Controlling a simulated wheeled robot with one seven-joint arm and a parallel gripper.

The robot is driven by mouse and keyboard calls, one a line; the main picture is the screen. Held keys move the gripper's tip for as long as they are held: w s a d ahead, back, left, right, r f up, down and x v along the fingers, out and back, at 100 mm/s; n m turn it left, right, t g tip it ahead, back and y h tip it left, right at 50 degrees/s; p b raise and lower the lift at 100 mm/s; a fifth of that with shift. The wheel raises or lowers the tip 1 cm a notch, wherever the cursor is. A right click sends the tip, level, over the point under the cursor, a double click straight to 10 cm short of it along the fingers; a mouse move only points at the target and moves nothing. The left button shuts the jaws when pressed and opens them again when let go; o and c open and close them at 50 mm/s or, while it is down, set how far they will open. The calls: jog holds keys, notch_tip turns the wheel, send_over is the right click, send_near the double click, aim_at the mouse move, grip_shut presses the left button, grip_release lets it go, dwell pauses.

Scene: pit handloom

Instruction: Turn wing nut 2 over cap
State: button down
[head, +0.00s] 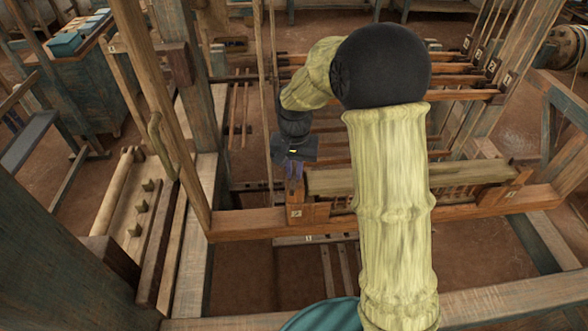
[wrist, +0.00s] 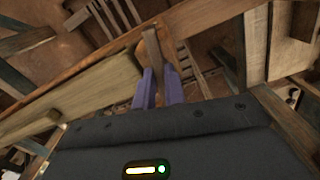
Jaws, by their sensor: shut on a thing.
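My gripper (head: 294,178) points down at the left end of the loom's beater. In the wrist view its two purple fingers (wrist: 158,76) are closed on a small upright wooden piece (wrist: 152,48), which I take to be wing nut 2. The pale olive cap (wrist: 62,98) is a long bar that runs off to the left of the fingers in the wrist view. In the head view the cap (head: 331,183) lies right of my gripper, partly behind my arm. The held piece is too small to make out there, and I cannot tell whether it overlaps the cap.
A reddish wooden beam (head: 250,222) with small number plates runs below the cap. A tall post (head: 160,100) stands left of my gripper. Several thin rails cross behind it. A bench with pegs (head: 117,212) is farther left. An open pit lies below the beam.

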jog(key=m, duration=0.4)
jog(key=m+p, duration=0.1)
jog(key=m, duration=0.3)
jog(key=shift+r, duration=0.1)
jog(key=m+p, duration=0.2)
jog(key=m, duration=0.2)
jog(key=shift+m+p, duration=0.95)
jog(key=shift+m, duration=0.75)
jog(key=c, duration=1.5)
grip_release()
jog(key=shift+o, duration=0.2)
